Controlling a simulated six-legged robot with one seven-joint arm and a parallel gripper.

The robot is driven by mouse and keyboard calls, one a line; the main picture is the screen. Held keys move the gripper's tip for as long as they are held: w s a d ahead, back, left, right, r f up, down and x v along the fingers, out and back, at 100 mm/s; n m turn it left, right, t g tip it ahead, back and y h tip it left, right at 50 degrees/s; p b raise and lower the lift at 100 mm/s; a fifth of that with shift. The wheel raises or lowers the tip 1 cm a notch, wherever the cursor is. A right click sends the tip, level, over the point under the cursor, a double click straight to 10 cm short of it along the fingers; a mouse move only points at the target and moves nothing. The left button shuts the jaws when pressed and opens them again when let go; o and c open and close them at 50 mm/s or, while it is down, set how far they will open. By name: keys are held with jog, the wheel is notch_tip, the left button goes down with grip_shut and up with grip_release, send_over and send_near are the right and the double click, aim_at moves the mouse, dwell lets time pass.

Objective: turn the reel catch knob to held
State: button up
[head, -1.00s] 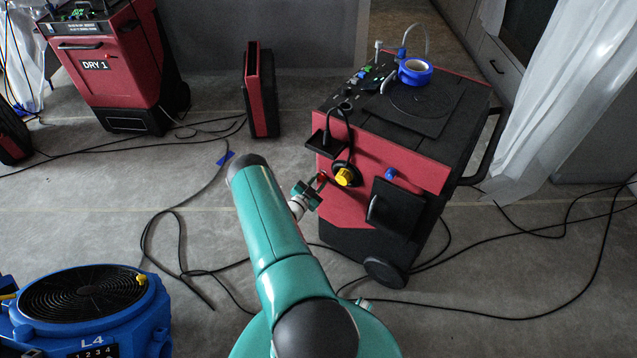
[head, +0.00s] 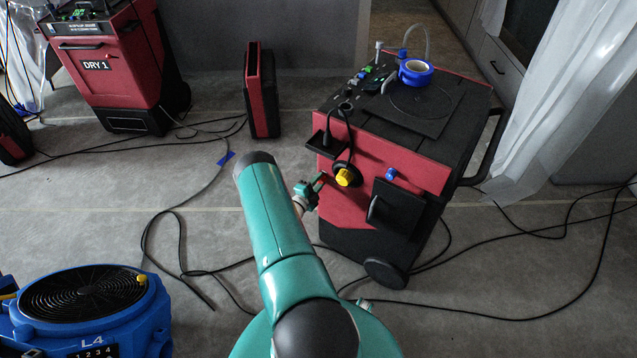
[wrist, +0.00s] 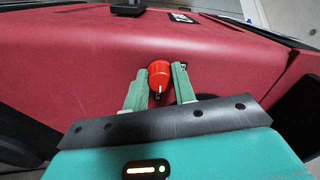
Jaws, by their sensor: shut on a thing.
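A small red knob (wrist: 159,77) with a white pointer line sits on the red front panel (wrist: 75,75) of a machine. My gripper (wrist: 160,69) has one green finger on each side of the knob and is shut on it. The pointer line points roughly down in the wrist view. In the head view my gripper (head: 317,183) is at the left part of the machine's red front (head: 345,207), and the knob is hidden there. I cannot read any marking for held beside the knob.
A yellow knob (head: 344,177) and a blue knob (head: 391,174) are on the same front, right of my gripper. A black holder (head: 322,143) juts out above. A blue fan (head: 150,318) stands lower left. Cables (head: 180,235) lie on the floor.

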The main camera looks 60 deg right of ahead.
jog(key=shift+w+a+m, duration=0.1)
jog(key=shift+m, duration=0.3)
jog(key=o, duration=1)
jog(key=a, duration=0.4)
jog(key=w+a, duration=0.1)
jog(key=a, duration=0.8)
jog(key=shift+w+a, duration=0.3)
jog(key=shift+w, duration=0.1)
